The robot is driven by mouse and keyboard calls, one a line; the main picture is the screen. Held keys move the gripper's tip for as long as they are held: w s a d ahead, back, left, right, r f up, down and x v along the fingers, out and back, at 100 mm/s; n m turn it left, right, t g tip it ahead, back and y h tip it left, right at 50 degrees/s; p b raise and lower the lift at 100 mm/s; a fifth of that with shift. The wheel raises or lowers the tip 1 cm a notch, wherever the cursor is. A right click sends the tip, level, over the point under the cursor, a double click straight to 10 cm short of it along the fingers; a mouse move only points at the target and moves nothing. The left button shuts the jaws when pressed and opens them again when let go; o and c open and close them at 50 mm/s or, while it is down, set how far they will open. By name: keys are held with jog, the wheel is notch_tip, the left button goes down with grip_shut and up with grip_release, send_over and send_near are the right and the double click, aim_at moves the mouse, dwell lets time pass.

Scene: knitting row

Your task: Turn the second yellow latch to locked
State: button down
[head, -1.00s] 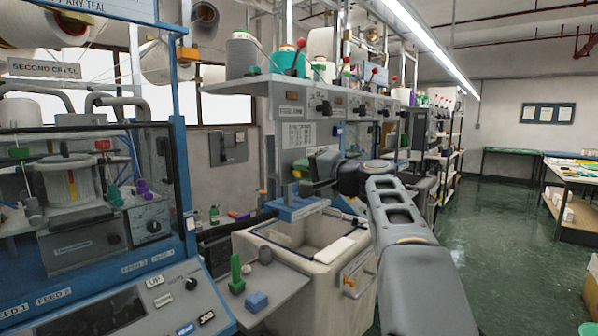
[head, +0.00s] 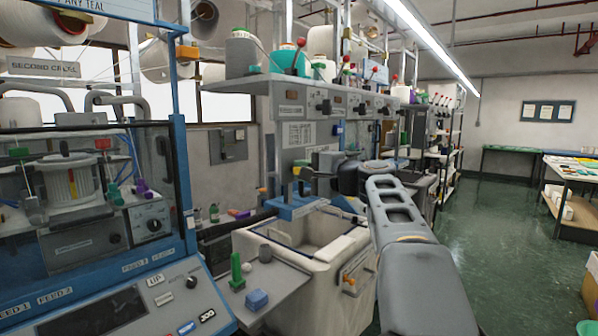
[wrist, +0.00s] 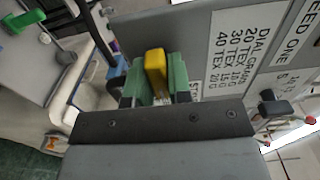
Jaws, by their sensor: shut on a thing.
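A yellow latch (wrist: 155,70) shows in the wrist view, between the green finger pads of my gripper (wrist: 155,85). My gripper is shut on it, against the grey machine panel (wrist: 205,55). The latch's long side runs nearly up and down in this view. In the head view my gripper (head: 306,173) is at the machine front, with a small yellow part (head: 296,170) at its tip. The latch's base is hidden by the gripper, and I cannot tell whether it is locked. I cannot make out which latch in the row this is.
A cream bin (head: 290,275) stands below my gripper. A small shelf (head: 280,282) with green and blue pieces is to its left. A black knob (wrist: 268,103) sticks out of the panel beside the gripper. The green floor on the right is open.

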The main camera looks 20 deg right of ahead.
jog(key=c, duration=1.1)
grip_release()
jog(key=b+v, duration=0.2)
jog(key=v, duration=1.2)
jog(key=shift+b, duration=0.3)
jog(key=shift+w, duration=0.1)
